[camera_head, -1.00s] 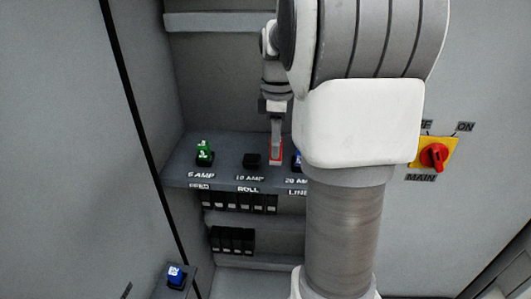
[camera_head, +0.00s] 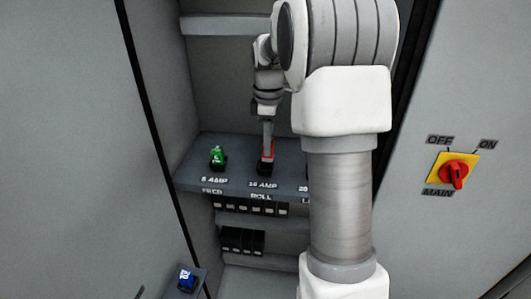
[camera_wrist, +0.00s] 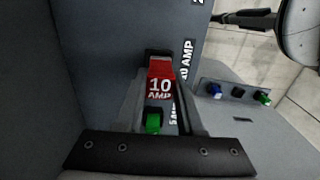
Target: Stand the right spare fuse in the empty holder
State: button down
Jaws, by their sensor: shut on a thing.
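My gripper (camera_head: 268,143) is shut on a red fuse (camera_wrist: 160,86) marked 10 AMP. In the head view the red fuse is upright at the black 10 AMP holder (camera_head: 264,169) on the shelf. In the wrist view part of a black holder (camera_wrist: 157,53) shows right at the fuse's far end. I cannot tell whether the fuse is fully seated in it. A green fuse (camera_head: 218,157) stands in the 5 AMP holder to the left; it also shows in the wrist view (camera_wrist: 153,123). My arm hides the 20 AMP holder.
The spare rack in the wrist view carries a blue fuse (camera_wrist: 215,91), an empty black holder (camera_wrist: 238,92) and a green fuse (camera_wrist: 264,99). Rows of black breakers (camera_head: 242,240) sit below the shelf. Cabinet walls stand on both sides; a red MAIN switch (camera_head: 453,174) is at right.

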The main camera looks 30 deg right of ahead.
aim_at(270, 159)
jog(key=shift+w+a+f, duration=0.25)
jog(key=shift+w, duration=0.05)
jog(key=shift+f, duration=2)
jog(key=shift+f, duration=0.1)
jog(key=shift+f, duration=0.15)
jog(key=c, duration=0.5)
grip_release()
